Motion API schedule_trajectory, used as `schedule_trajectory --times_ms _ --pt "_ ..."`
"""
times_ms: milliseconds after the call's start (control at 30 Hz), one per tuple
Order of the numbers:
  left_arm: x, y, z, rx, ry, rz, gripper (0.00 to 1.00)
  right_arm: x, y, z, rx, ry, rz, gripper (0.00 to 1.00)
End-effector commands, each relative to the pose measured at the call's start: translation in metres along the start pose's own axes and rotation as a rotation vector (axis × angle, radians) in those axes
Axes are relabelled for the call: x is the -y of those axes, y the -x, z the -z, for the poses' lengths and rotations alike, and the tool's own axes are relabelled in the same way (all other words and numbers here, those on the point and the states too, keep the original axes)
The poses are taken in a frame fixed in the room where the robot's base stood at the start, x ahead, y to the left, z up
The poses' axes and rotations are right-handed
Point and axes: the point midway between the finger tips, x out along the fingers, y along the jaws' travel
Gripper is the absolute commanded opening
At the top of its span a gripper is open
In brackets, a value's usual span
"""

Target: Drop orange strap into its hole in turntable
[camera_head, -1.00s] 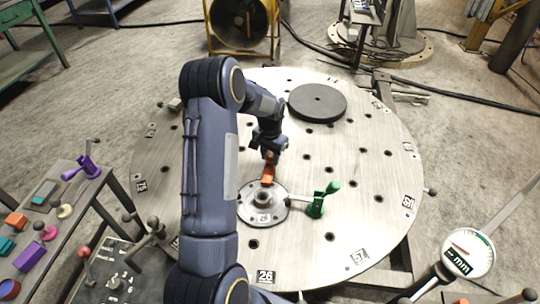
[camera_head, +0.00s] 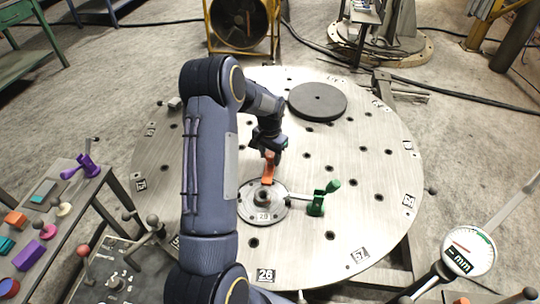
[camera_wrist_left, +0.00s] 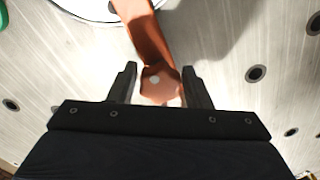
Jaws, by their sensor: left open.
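The orange strap (camera_head: 268,170) stands on end at the turntable's centre, just behind the hub, its lower end close to the hub ring. In the left wrist view the strap (camera_wrist_left: 148,45) runs from the top edge down to its rounded end between my fingers. My left gripper (camera_head: 272,153) is open at the strap's upper end. In the wrist view its fingers (camera_wrist_left: 161,84) stand either side of that end with gaps. The turntable (camera_head: 345,215) is a grey disc with many holes. Whether the strap's foot is in a hole is hidden. My right gripper is out of view.
A green clamp piece (camera_head: 318,203) stands right of the hub ring (camera_head: 264,213). A dark round plate (camera_head: 317,101) lies at the back of the turntable. A side table (camera_head: 75,200) at the left holds a purple piece (camera_head: 82,167) and several small blocks. A dial gauge (camera_head: 468,251) stands front right.

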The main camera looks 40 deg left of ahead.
Motion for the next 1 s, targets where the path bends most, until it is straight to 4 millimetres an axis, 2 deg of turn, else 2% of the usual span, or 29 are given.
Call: schedule_trajectory --times_ms 1000 --pt "0.000 0.059 0.000 0.000 0.000 0.000 0.45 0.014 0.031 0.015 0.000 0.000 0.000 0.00"
